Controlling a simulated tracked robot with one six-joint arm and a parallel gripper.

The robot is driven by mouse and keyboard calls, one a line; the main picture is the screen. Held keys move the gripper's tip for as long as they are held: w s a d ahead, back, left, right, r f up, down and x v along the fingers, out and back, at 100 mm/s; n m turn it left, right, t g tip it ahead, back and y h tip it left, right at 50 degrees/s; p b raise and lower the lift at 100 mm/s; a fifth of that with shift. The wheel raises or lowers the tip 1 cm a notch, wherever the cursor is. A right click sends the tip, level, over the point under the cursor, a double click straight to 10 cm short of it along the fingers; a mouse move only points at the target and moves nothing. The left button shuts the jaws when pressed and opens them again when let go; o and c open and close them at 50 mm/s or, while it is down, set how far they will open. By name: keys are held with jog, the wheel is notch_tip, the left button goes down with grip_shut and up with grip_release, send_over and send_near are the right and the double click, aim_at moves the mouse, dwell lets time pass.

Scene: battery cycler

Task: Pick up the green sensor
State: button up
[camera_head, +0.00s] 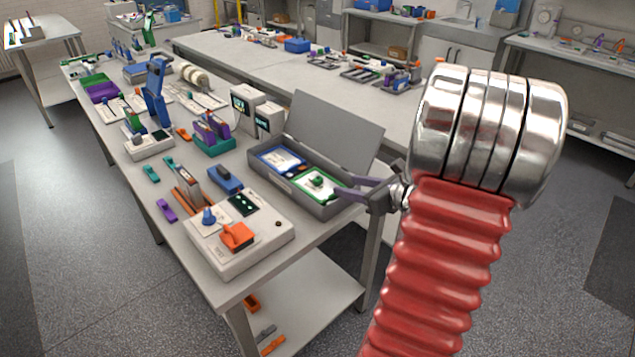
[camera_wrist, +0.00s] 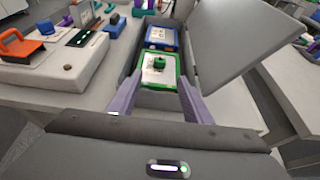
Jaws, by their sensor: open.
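The green sensor (camera_head: 312,193), a green-framed unit with a white face and a green knob, lies in the near part of an open grey case (camera_head: 325,211). It also shows in the wrist view (camera_wrist: 150,76), ahead of my gripper. My gripper (camera_head: 342,186) is open, with its two purple fingers reaching over the near right end of the case. In the wrist view, the fingers (camera_wrist: 158,86) are spread on either side of the sensor's near end, with nothing held. I cannot tell whether they touch it.
A blue-framed unit (camera_head: 272,158) lies in the case beyond the green one. The raised grey lid (camera_head: 335,130) stands along the case's far right side. A white device with an orange handle (camera_head: 238,258) sits at the left. Other instruments crowd the bench behind.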

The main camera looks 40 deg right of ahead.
send_near(320, 180)
jog(key=x, duration=0.3)
jog(key=shift+w, duration=0.1)
jog(key=shift+x, duration=2.55)
jog(key=shift+c, duration=0.3)
grip_shut()
